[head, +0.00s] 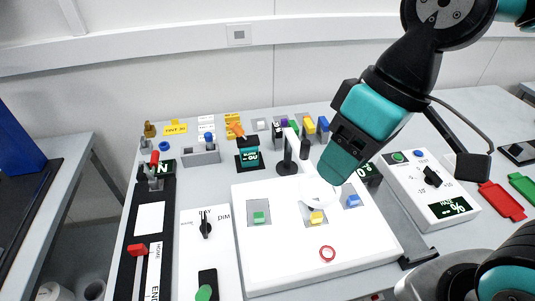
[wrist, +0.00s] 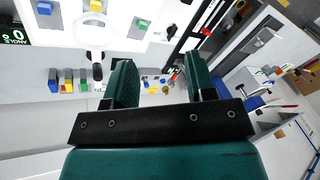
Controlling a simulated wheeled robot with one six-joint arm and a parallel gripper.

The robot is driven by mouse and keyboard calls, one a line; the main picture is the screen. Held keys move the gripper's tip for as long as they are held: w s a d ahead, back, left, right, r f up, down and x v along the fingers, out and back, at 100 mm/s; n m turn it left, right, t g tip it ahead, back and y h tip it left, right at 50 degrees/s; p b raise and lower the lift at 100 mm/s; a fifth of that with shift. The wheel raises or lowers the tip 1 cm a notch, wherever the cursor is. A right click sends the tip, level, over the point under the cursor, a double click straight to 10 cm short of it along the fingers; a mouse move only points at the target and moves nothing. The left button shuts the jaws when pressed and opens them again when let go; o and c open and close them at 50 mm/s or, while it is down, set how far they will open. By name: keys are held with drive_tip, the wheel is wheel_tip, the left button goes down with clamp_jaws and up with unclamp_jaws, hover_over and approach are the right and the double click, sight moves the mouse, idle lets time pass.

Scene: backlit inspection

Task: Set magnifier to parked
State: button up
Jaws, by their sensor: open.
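The magnifier's round pale lens (head: 318,191) is over the white light panel (head: 262,275), near a yellow block. A small stand with a black base (head: 287,168) and a white upright is just behind it. In the wrist view, a pale ring with a dark lower part, likely the magnifier (wrist: 96,32), shows at upper left. My gripper (head: 332,178) comes down from upper right, and its fingers partly cover the area beside the lens. In the wrist view my gripper (wrist: 160,68) has its two green fingers wide apart, with nothing between them.
Green (head: 259,218), yellow (head: 317,217) and blue (head: 353,201) blocks and a red ring (head: 327,253) lie on the panel. A DIM knob box (head: 206,228) is at left, another control box (head: 430,180) at right. Small blocks and bins line the back.

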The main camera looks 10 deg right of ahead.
drive_tip(key=w+r+m+h+p, duration=0.1)
drive_tip(key=w+p, duration=0.1)
drive_tip(key=w, duration=0.7)
drive_tip(key=m+h+p, duration=0.2)
drive_tip(key=m+h, duration=0.1)
approach(306, 141)
wheel_tip(306, 141, down, 12)
drive_tip(key=p, duration=0.4)
drive_tip(key=shift+s+d+f, duration=0.1)
drive_tip(key=shift+f, duration=0.05)
clamp_jaws()
